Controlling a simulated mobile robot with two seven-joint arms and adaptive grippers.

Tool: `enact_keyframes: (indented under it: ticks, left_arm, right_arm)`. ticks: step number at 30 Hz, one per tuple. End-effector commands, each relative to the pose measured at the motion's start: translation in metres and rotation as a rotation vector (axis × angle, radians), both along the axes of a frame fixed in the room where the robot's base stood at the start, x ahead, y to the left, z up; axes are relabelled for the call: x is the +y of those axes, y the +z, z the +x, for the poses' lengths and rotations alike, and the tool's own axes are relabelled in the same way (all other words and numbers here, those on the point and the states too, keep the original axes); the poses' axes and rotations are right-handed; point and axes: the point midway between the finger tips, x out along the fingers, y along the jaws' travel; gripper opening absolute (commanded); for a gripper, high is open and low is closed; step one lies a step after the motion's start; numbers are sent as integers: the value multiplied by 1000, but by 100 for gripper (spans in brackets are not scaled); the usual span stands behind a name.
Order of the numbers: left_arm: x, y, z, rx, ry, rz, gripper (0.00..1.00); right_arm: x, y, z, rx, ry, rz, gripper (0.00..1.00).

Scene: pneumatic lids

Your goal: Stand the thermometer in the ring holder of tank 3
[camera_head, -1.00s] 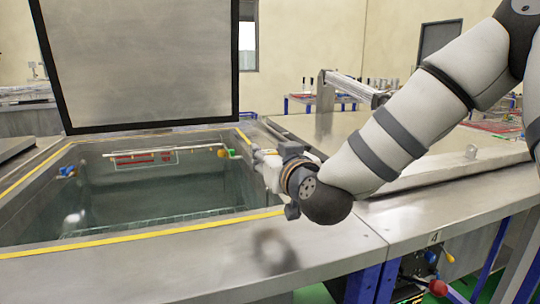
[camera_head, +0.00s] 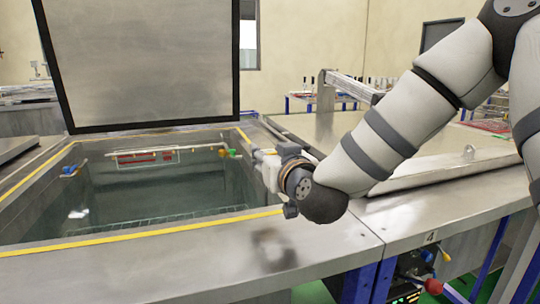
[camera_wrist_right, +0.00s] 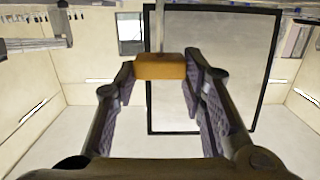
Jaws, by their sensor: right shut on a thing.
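My right gripper (camera_wrist_right: 160,80) is shut on a yellow-orange block, the thermometer's handle (camera_wrist_right: 160,67). A thin rod runs from the block to the top of the upside-down wrist view, so it seems to hang down. In the head view my right gripper (camera_head: 260,160) is at the right rim of the open tank (camera_head: 150,232); the thermometer cannot be made out clearly there. The tank holds water, and no number shows on it. I cannot pick out a ring holder. My left gripper is not in view.
The raised lid (camera_head: 150,60) stands behind the open tank. A white bar (camera_head: 150,152) and yellow-green fittings (camera_head: 228,153) lie along the far inner wall. The front rim is clear.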

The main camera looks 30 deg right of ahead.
Motion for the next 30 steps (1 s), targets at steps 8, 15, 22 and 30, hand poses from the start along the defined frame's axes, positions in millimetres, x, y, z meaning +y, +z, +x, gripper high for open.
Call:
enact_keyframes:
  ticks: [8, 15, 22, 30]
  left_arm:
    - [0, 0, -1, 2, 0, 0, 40]
    - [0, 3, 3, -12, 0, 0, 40]
    - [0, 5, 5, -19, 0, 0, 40]
    - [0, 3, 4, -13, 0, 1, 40]
  right_arm:
    - [0, -1, 0, 2, 0, -1, 10]
    - [0, 1, 0, -1, 0, 0, 10]
    - [0, 0, 0, 0, 1, -1, 10]
    - [0, -7, 0, 4, 0, -1, 10]
